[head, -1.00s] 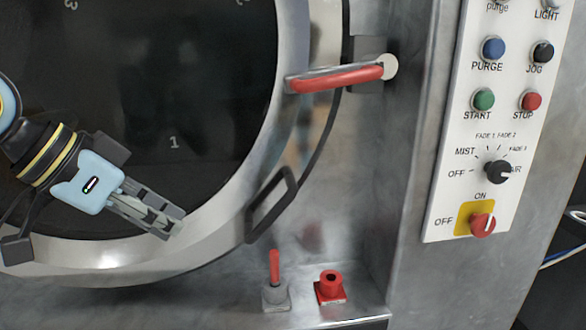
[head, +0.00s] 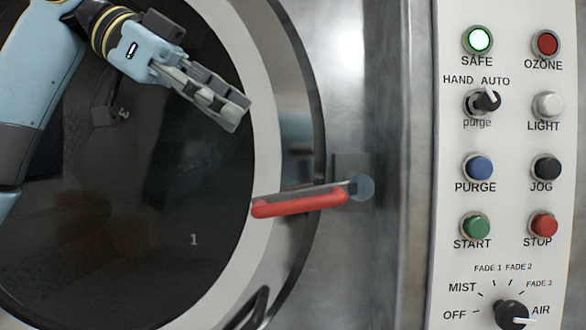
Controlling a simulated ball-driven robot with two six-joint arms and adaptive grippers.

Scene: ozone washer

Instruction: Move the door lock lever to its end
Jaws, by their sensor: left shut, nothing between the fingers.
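The door lock lever (head: 300,203) has a red grip and a metal bar. It lies nearly level across the door rim, its free end to the left and its round pivot (head: 360,187) at the right. My left gripper (head: 238,113) is above and to the left of the lever, apart from it, in front of the round door's (head: 190,280) dark glass. Its fingers are shut and empty and point down and to the right. My right gripper is out of view.
A white control panel (head: 510,130) with several buttons and knobs stands at the right. A black door handle (head: 257,310) shows at the bottom edge. Bare metal lies between the door rim and the panel.

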